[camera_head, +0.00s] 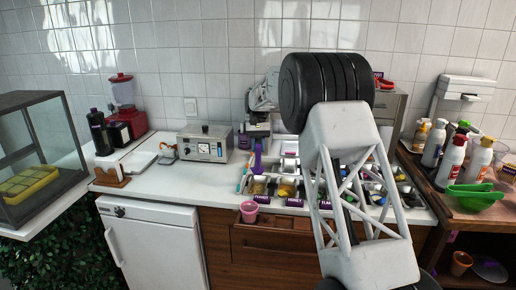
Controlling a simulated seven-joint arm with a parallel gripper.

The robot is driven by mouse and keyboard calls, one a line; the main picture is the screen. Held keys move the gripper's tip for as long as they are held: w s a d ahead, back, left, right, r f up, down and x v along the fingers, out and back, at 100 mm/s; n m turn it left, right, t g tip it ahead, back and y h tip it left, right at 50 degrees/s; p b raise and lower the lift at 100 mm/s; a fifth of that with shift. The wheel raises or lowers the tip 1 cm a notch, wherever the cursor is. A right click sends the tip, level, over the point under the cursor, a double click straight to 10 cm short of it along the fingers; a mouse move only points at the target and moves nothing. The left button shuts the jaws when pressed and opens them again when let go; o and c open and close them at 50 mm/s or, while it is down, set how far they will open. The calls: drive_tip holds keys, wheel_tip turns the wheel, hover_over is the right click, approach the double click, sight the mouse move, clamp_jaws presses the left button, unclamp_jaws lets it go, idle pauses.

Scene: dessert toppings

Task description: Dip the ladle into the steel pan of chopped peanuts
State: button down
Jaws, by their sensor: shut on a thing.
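My gripper (258,137) is small in the picture, at the back left of the toppings station. It is shut on a purple ladle (257,158), which hangs down from it roughly upright. The ladle's lower end is just above or behind a front-left steel pan (259,187) with tan contents. That pan has a purple label on its front, too small to read surely; it looks like the chopped peanuts. I cannot tell whether the ladle touches the contents. My arm hides much of the station's middle.
More small steel pans stand to the right, one with yellow contents (287,189). A pink cup (249,211) stands in front. A steel appliance (206,143) is at the left. Bottles (451,161) and a green bowl (474,196) are at the right. The white counter at left has free room.

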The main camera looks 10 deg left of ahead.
sight(258, 174)
drive_tip(key=shift+f, duration=6.6)
drive_tip(key=shift+w+a, duration=0.2)
drive_tip(key=shift+w, duration=0.8)
drive_tip(key=shift+w+a, duration=0.2)
drive_tip(key=shift+w, duration=0.75)
drive_tip(key=shift+w+a, duration=0.2)
drive_tip(key=shift+w, duration=0.8)
drive_tip(key=shift+s+d+f+t, duration=0.15)
drive_tip(key=shift+s+f+t, duration=0.25)
drive_tip(key=shift+s+t, duration=0.35)
drive_tip(key=shift+s+d+f+t+y, duration=0.15)
drive_tip(key=shift+s+f+t+y, duration=0.1)
drive_tip(key=shift+s+f+t, duration=0.45)
drive_tip(key=shift+s+d+f+t+y, duration=0.2)
drive_tip(key=shift+s+f+t, duration=0.25)
drive_tip(key=shift+s+t, duration=0.4)
